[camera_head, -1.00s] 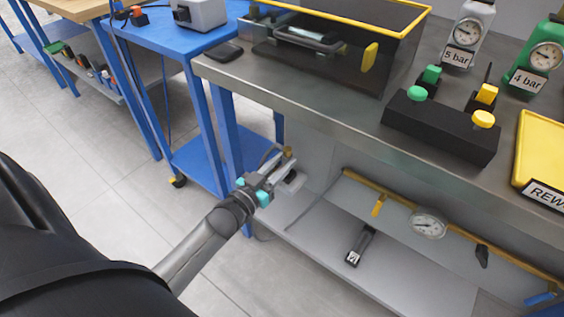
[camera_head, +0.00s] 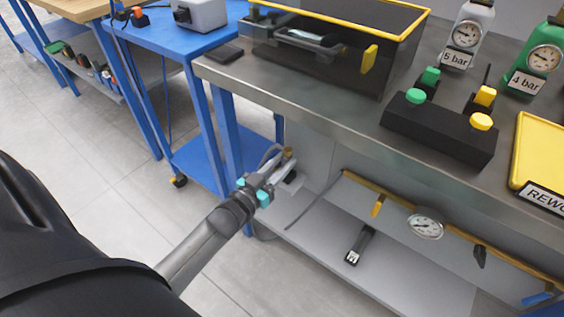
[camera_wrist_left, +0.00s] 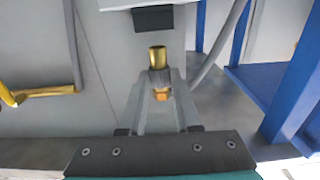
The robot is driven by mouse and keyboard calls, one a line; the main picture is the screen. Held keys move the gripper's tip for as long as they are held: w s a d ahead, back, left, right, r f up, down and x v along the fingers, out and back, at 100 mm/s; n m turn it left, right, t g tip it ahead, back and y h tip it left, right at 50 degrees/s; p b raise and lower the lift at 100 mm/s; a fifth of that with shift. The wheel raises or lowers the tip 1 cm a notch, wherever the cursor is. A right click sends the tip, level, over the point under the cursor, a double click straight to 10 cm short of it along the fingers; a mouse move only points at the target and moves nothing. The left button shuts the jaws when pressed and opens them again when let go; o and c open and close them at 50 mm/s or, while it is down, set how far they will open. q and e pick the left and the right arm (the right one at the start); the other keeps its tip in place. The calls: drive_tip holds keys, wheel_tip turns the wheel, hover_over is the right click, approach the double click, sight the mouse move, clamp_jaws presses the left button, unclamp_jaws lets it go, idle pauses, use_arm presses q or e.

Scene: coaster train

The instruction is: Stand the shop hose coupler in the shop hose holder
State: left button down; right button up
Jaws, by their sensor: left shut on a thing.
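The shop hose coupler (camera_wrist_left: 158,58) is a brass cylinder with a grey collar and a brass hex end. In the left wrist view it stands upright between the fingertips of my left gripper (camera_wrist_left: 160,80), which is shut on it. In the head view my left gripper (camera_head: 284,166) is at the left end of the workbench, below the top, with the brass coupler (camera_head: 288,151) at its tip. A black block (camera_wrist_left: 152,18) on a light grey part is just beyond the coupler, apart from it in the picture; I cannot tell whether it is the holder. My right gripper is out of view.
A grey hose (camera_wrist_left: 220,45) runs beside the gripper. A blue cart (camera_head: 200,160) stands to the left.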

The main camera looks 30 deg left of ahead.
use_arm(q)
drive_tip(key=shift+f+b, duration=1.25)
drive_tip(key=shift+f, duration=0.4)
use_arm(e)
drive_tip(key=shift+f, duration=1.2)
use_arm(q)
drive_tip(key=c, duration=0.5)
unclamp_jaws()
drive_tip(key=shift+c, duration=0.2)
drive_tip(key=shift+s, duration=0.3)
drive_tip(key=s+a+p, duration=0.1)
drive_tip(key=s+p, duration=0.3)
drive_tip(key=s, duration=1)
drive_tip(key=shift+s+p, duration=0.3)
drive_tip(key=shift+p, duration=0.05)
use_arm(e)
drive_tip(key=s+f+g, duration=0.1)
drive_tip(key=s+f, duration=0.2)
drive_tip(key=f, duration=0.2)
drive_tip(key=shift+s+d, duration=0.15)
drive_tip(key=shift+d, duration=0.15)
